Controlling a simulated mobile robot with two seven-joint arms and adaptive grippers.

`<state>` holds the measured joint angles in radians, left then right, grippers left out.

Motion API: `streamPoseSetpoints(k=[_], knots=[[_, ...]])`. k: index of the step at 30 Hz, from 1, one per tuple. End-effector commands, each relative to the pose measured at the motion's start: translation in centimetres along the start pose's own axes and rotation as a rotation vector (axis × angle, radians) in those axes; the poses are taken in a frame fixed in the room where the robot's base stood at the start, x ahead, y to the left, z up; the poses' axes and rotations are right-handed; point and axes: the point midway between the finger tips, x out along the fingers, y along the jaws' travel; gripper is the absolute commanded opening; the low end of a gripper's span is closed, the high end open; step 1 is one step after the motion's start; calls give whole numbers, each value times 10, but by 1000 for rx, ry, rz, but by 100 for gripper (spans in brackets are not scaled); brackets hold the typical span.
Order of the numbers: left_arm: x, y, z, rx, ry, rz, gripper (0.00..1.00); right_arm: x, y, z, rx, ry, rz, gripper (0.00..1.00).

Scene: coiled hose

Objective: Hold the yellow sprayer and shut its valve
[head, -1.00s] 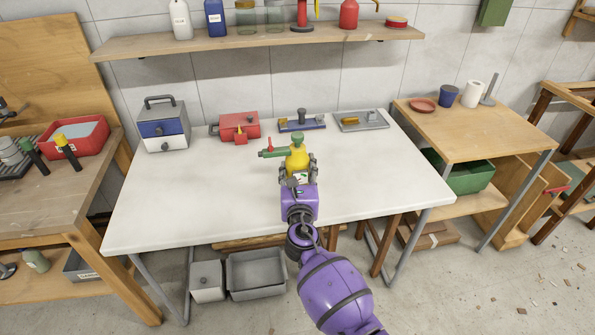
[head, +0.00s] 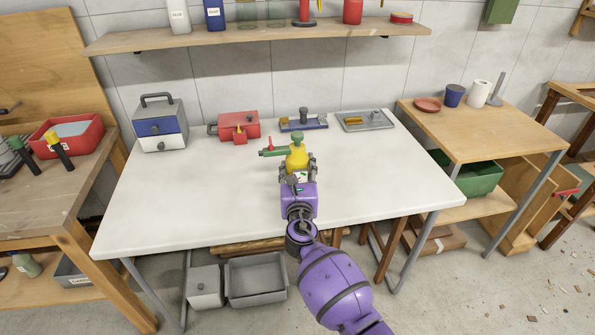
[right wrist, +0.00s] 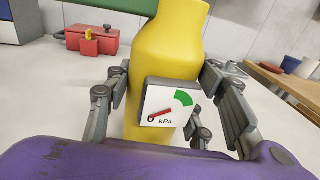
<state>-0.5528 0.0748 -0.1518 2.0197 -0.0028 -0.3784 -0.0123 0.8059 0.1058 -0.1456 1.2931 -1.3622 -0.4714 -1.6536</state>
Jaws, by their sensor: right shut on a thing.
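The yellow sprayer (head: 297,158) stands upright on the white table, with a green top and a green nozzle arm (head: 274,153) pointing left. A small red lever (head: 270,143), which looks like the valve, sticks up from that arm. My right gripper (head: 298,172) is shut around the sprayer's body from the front. In the right wrist view the fingers lie on both sides of the yellow body (right wrist: 170,45). A kPa gauge (right wrist: 165,105) on it faces me, its red needle low at the left and a green zone at upper right. My left gripper is not in view.
The table is clear left and right of the sprayer.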

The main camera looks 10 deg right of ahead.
Motion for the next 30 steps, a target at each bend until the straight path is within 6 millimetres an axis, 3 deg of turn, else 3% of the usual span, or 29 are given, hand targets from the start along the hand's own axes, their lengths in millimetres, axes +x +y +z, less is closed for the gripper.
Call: streamPoseSetpoints(k=[14,30], knots=[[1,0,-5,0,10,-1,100,3,0,0,0,-4,0,11],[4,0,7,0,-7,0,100,4,0,-5,1,-4,0,11]])
